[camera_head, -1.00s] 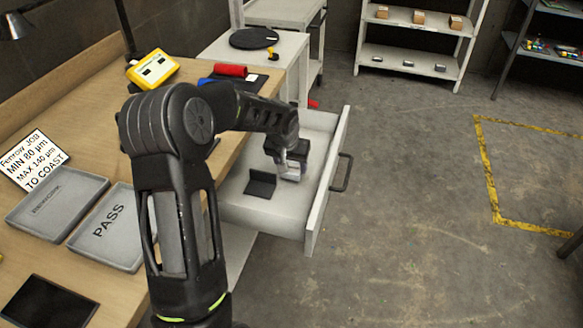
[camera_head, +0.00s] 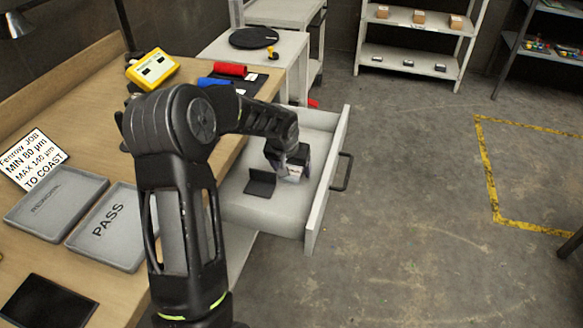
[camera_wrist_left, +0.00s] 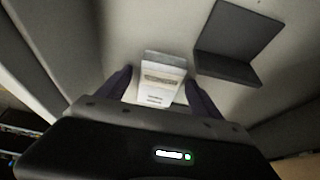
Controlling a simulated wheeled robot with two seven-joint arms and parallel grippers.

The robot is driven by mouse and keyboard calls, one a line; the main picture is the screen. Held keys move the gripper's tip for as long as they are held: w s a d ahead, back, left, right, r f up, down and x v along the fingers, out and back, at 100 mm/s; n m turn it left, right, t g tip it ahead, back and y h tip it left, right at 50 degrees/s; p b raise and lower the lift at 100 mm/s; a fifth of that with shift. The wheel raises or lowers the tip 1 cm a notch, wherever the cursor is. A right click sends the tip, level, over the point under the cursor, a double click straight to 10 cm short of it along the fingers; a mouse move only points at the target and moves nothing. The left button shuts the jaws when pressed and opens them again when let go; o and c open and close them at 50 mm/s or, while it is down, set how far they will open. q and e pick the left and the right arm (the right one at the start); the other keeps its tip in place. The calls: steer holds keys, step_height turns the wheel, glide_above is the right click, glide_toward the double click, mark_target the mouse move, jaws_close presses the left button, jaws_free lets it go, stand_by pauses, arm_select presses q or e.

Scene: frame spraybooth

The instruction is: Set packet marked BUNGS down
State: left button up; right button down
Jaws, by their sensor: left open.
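A small white packet (camera_head: 293,174) is in the open drawer (camera_head: 262,213). It shows in the left wrist view (camera_wrist_left: 162,80) with printed lines too small to read, so I cannot confirm the BUNGS marking. My left gripper (camera_head: 288,166) is low inside the drawer at the packet. In the left wrist view its two dark fingers (camera_wrist_left: 160,88) are open, one on each side of the packet. Part of the packet is hidden by the gripper. My right gripper is not in view.
A dark angled divider (camera_head: 260,183) stands in the drawer just left of the packet. The drawer front with its handle (camera_head: 342,172) is to the right. Grey trays (camera_head: 75,240) lie on the wooden bench. The drawer floor near the front is clear.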

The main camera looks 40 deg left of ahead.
arm_select(q)
steer(key=shift+r, duration=0.15)
steer(key=shift+r, duration=0.15)
steer(key=v, duration=1.2)
steer(key=shift+p, duration=0.3)
